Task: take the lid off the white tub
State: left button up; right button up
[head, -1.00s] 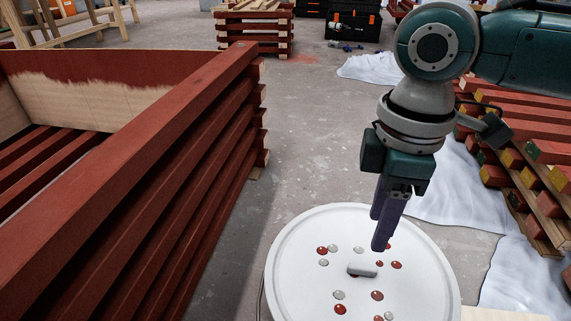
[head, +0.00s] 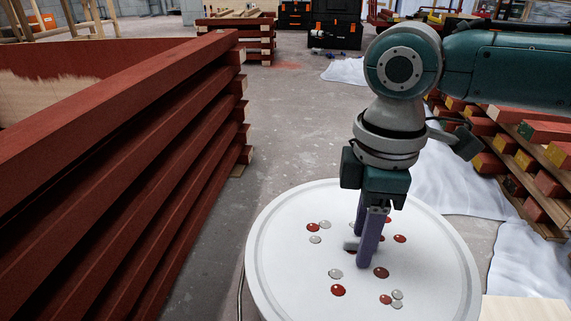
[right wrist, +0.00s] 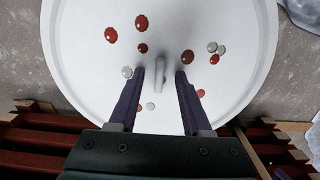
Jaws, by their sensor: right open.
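The white round lid (head: 290,265) lies on the white tub, with red and grey paint drops scattered over it. The tub's sides are hidden below the lid. A small pale handle (head: 351,243) stands at the lid's middle, partly behind a finger in the head view. My right gripper (head: 362,250) is open and points down over the lid. In the right wrist view its purple fingers (right wrist: 158,75) are on either side of the handle (right wrist: 159,70), with a gap on each side. The lid (right wrist: 90,60) fills much of that view. My left gripper is not in view.
A tall stack of red battens (head: 120,160) stands close on the left. Red battens with yellow ends (head: 520,150) lie on a rack at right, beside white sheeting (head: 530,270). Bare grey floor (head: 300,130) lies beyond the tub.

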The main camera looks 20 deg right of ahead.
jog(key=shift+c, duration=0.3)
grip_shut()
dwell(1.1)
